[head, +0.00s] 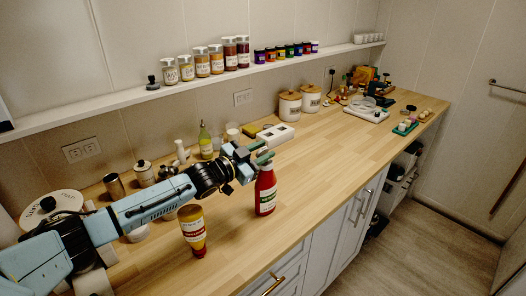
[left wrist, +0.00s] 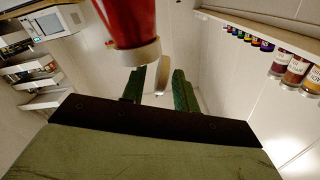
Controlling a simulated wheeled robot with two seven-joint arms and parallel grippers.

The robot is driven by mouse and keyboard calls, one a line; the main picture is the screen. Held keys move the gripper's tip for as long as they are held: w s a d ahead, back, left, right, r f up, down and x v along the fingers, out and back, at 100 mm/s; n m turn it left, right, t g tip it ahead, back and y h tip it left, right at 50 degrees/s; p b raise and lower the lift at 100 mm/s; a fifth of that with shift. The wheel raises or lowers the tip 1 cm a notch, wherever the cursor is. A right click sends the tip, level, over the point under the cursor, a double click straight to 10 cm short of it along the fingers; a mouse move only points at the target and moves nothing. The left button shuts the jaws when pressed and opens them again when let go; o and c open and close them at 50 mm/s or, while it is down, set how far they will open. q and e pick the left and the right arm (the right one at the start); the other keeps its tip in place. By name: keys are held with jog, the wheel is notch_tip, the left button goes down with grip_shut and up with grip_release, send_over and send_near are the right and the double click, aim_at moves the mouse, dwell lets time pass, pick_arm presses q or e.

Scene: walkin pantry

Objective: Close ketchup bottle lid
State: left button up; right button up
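The ketchup bottle (head: 265,193) is red with a pale label and stands upright on the wooden counter. My left gripper (head: 260,152) is at the top of the bottle and hides its cap area in the head view. In the left wrist view the red bottle (left wrist: 125,20) ends in a whitish collar (left wrist: 138,53). The green fingers of my left gripper (left wrist: 160,78) stand apart just beside this collar. A small whitish piece (left wrist: 162,73), perhaps the lid, shows between the fingers; I cannot tell whether they touch it. My right gripper is not in view.
A mustard-coloured bottle (head: 192,231) stands near the counter front, below my left arm. A green-yellow bottle (head: 205,141) and a white box (head: 276,135) stand behind. The counter (head: 330,150) right of the ketchup is clear. A wall shelf (head: 120,97) holds several jars.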

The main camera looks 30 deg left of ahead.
aim_at(258, 154)
pick_arm(q)
jog(key=v, duration=0.5)
jog(key=shift+s+a, duration=0.15)
jog(key=shift+s, duration=0.2)
jog(key=shift+s+a, duration=0.25)
jog(key=shift+s, duration=0.35)
jog(key=shift+r, duration=0.1)
